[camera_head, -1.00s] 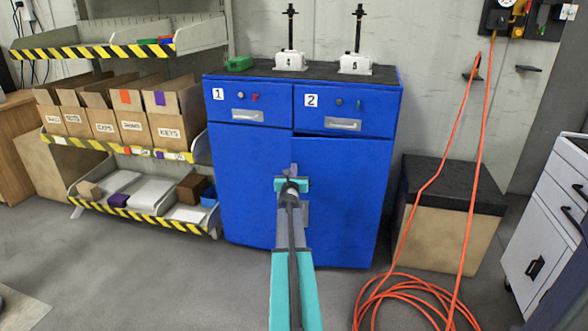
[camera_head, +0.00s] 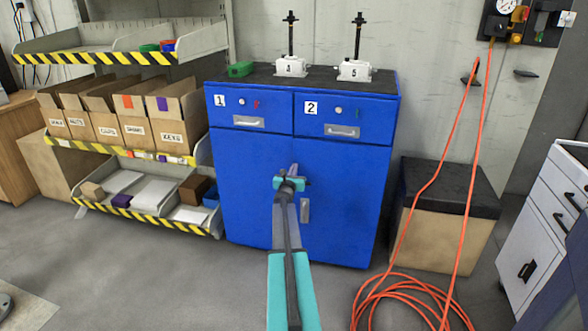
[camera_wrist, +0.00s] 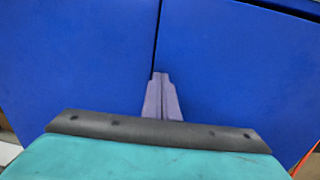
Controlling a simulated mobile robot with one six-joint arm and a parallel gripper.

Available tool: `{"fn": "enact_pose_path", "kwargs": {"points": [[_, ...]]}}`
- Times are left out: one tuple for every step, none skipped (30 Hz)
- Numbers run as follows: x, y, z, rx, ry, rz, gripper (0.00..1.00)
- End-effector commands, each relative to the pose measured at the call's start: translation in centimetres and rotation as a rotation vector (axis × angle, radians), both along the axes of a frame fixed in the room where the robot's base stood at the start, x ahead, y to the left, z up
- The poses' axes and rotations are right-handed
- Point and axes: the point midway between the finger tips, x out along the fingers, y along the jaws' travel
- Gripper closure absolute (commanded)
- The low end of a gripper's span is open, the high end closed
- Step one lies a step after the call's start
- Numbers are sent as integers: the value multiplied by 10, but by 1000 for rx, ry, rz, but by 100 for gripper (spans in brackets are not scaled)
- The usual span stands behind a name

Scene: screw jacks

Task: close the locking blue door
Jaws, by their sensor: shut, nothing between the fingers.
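The blue cabinet (camera_head: 245,190) has a left door and a right door below its drawers. The right blue door (camera_head: 345,195) carries a grey handle (camera_head: 305,210) near its inner edge. It looks about flush with the left door. It also fills the right side of the wrist view (camera_wrist: 230,70). My gripper (camera_head: 293,170) is shut and empty in front of the seam between the doors. In the wrist view its fingertips (camera_wrist: 161,76) point at that seam. I cannot tell whether they touch the door. My arm hides the lower seam; the latch state does not show.
Two numbered drawers (camera_head: 343,117) above the doors look shut. Two white screw jacks (camera_head: 354,70) and a green item (camera_head: 240,68) are on top. A shelf with boxes (camera_head: 150,130) stands left. An orange hose (camera_head: 410,295) coils on the floor, right, before a black-topped box (camera_head: 450,190).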

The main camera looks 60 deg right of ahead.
Motion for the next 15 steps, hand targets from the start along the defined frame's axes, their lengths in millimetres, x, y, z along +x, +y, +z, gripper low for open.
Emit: {"fn": "enact_pose_path", "kwargs": {"points": [[3,-7,-2,0,0,-2,100],[5,-10,-2,-1,1,-2,100],[6,-14,-3,-1,1,-3,100],[8,-17,-3,-1,0,-3,100],[9,-19,-3,-1,0,-4,100],[10,-23,-2,-1,-2,-4,100],[11,-25,-2,-2,-1,-3,100],[12,-27,-2,-2,-1,-3,100],[13,-29,-1,-1,1,-3,100],[14,-31,-1,-2,0,-3,100],[14,-32,0,-3,1,-3,100],[14,-33,1,-3,1,-3,100],[14,-34,2,-4,1,-3,100],[14,-35,3,-4,1,-3,100],[14,-36,4,-4,0,-3,100]]}}
